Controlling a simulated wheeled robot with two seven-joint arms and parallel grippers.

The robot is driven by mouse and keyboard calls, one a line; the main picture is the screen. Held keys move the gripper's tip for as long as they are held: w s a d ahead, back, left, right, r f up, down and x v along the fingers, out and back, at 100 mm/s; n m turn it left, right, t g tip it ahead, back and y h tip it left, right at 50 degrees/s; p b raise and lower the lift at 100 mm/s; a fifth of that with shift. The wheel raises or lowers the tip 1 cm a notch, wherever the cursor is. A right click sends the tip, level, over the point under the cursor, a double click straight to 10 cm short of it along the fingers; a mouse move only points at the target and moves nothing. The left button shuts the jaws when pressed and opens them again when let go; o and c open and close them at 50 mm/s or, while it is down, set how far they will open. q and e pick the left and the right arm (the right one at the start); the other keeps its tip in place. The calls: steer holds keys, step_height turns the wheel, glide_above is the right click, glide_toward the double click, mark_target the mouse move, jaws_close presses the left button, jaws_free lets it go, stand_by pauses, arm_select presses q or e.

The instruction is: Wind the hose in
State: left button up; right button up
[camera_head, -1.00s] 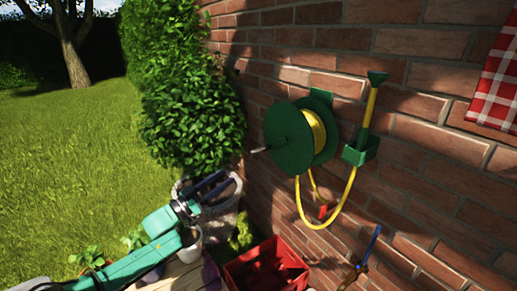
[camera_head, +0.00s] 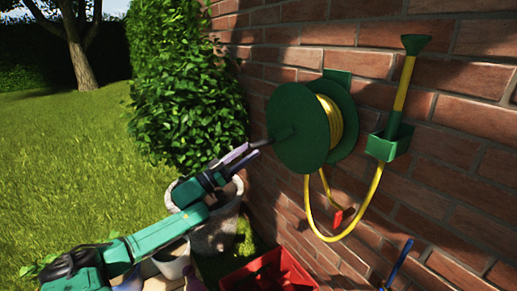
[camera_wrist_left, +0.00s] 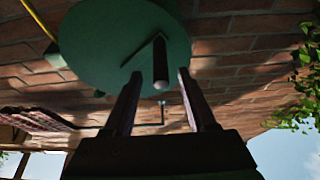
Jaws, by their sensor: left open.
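The green hose reel (camera_head: 300,135) is mounted on the brick wall, with yellow hose (camera_head: 336,120) wound on its drum. A loop of hose hangs below and rises to the green holder (camera_head: 388,146), where a yellow wand with a green head (camera_head: 402,85) stands upright. The reel's crank handle (camera_head: 262,142) sticks out to the left. My left gripper (camera_head: 248,153) is open at the handle's outer end. In the left wrist view the dark handle (camera_wrist_left: 160,62) lies between the lines of the open fingers (camera_wrist_left: 158,78); I cannot tell if they touch it. My right gripper is not in view.
A red crate (camera_head: 268,272) stands below the reel by the wall. A stone-coloured planter (camera_head: 218,232) and a white pot (camera_head: 172,260) are under my left arm. A bush (camera_head: 185,90) grows left of the reel. A red piece (camera_head: 338,217) shows by the hose loop.

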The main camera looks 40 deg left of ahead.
mark_target(258, 144)
arm_select(q)
steer(key=x, duration=0.5)
steer(key=shift+b, duration=0.3)
jaws_close()
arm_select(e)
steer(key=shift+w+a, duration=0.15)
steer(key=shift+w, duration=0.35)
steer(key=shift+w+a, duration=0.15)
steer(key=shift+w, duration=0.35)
